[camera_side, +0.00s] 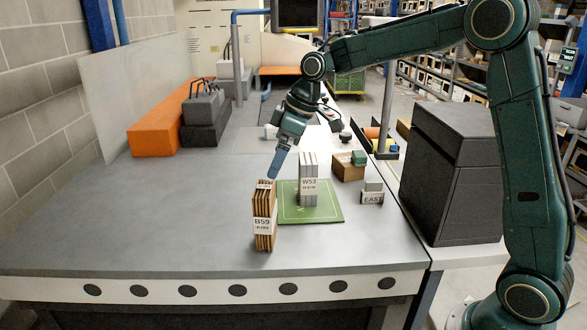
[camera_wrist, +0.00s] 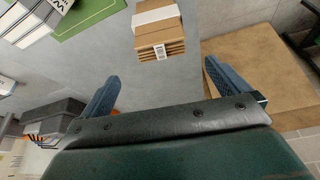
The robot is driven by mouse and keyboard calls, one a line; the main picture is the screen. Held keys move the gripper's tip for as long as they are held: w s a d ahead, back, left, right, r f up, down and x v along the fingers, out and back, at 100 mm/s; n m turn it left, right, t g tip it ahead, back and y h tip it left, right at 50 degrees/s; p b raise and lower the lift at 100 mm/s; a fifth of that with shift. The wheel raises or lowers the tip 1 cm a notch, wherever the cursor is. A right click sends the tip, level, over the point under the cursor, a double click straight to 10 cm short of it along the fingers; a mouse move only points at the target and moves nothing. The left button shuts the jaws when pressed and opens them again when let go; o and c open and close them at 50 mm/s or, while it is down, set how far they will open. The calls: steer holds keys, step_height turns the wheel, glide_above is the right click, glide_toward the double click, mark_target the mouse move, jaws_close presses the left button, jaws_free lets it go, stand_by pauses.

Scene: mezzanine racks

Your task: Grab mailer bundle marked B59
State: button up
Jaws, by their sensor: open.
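The mailer bundle marked B59 (camera_side: 264,232) is a stack of brown mailers standing upright on the grey table, left of the green mat. In the wrist view the brown bundle with a white band (camera_wrist: 160,38) lies ahead of the fingers, near the top. My gripper (camera_side: 277,170) is above and just behind the bundle in the side view, with a blue finger pointing down. In the wrist view my gripper (camera_wrist: 161,72) has its two blue fingers wide apart, with nothing between them; the bundle is beyond the tips.
A grey bundle marked W53 (camera_side: 308,190) stands on the green mat (camera_side: 327,213), close right of B59. A small block marked EA53 (camera_side: 372,198) and a brown box (camera_side: 346,170) stand further right. An orange block (camera_side: 155,132) is back left. The front left table is clear.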

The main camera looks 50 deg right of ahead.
mark_target(265, 187)
steer(key=x, duration=0.6)
steer(key=shift+w+f, duration=0.1)
steer(key=shift+f, duration=0.2)
steer(key=shift+a, duration=0.1)
steer(key=shift+x, duration=2.55)
steer(key=c, duration=1.1)
